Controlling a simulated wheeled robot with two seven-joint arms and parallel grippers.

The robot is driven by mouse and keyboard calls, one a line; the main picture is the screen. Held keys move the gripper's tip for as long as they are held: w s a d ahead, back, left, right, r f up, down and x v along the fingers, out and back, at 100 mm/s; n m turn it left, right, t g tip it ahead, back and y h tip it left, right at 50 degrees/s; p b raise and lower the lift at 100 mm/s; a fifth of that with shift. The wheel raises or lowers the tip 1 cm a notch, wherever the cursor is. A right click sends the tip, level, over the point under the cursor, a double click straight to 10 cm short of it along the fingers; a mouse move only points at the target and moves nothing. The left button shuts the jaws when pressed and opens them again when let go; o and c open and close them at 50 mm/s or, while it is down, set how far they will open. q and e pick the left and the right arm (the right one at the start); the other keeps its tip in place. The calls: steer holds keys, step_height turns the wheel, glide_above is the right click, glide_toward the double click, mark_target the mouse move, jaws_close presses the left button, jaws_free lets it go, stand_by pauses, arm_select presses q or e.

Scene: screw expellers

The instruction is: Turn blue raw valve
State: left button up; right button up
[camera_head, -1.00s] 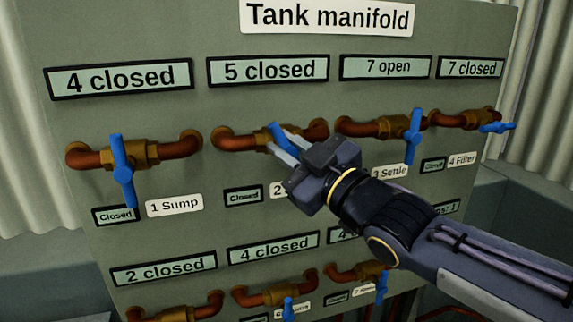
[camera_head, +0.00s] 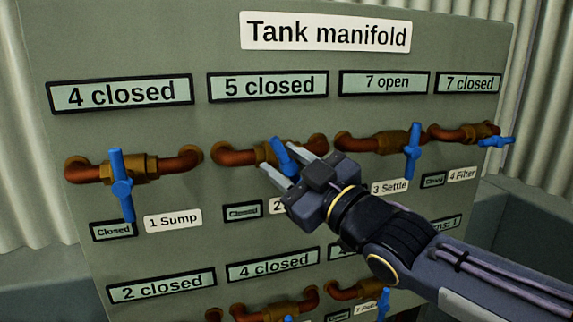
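My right gripper (camera_head: 277,157) is at the second valve of the upper row, under the "5 closed" display (camera_head: 268,85). Its two fingers are spread apart, with that valve's tilted blue handle (camera_head: 283,153) between them. I cannot tell whether either finger touches the handle. The valve sits on a copper pipe with a brass body. Its name label, beginning with "2" (camera_head: 275,206), is mostly hidden by the gripper, so the word "raw" cannot be read. My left gripper is not in view.
Other blue-handled valves flank it: 1 Sump (camera_head: 121,185) at left, 3 Settle (camera_head: 413,150) and 4 Filter (camera_head: 495,141) at right. More valves form a lower row. The "Tank manifold" sign (camera_head: 325,33) is above. My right forearm covers the lower right.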

steer(key=v, duration=0.8)
steer(key=shift+p, duration=0.35)
steer(key=shift+r, duration=0.1)
steer(key=s+d+p, duration=0.2)
steer(key=s, duration=0.5)
steer(key=shift+s+d+p, duration=0.15)
steer(key=shift+s+p, duration=0.1)
steer(key=shift+p, duration=0.1)
